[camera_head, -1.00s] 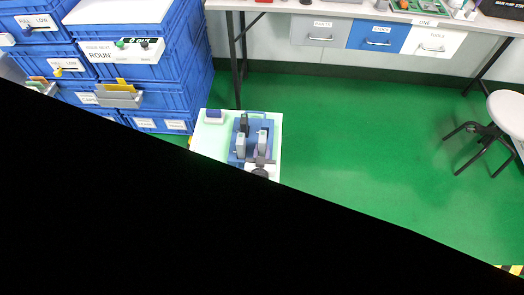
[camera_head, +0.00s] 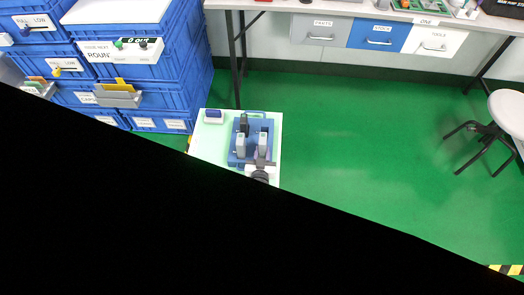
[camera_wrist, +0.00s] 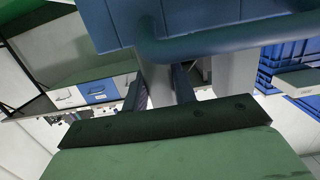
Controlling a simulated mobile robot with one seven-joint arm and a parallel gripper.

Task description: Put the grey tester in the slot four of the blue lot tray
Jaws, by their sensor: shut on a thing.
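The blue lot tray (camera_head: 233,160) sits on a small pale table. It also shows at the top of the wrist view (camera_wrist: 215,42), with its blue rail handle. My gripper (camera_head: 262,160) is at the tray's front right, and in the wrist view its two dark fingers (camera_wrist: 168,85) are shut on a grey tester (camera_head: 263,142). That tester is upright over the right part of the tray; whether it touches the tray floor is unclear. Another grey tester (camera_head: 241,145) stands to its left, and a dark tester (camera_head: 244,124) stands behind. Slot numbers are not readable.
A small blue-and-white item (camera_head: 213,116) lies at the back left of the pale table (camera_head: 208,140). Blue crates (camera_head: 150,75) are stacked at the left. A workbench with drawers (camera_head: 378,36) and a stool (camera_head: 508,112) stand beyond. Black hides the lower left.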

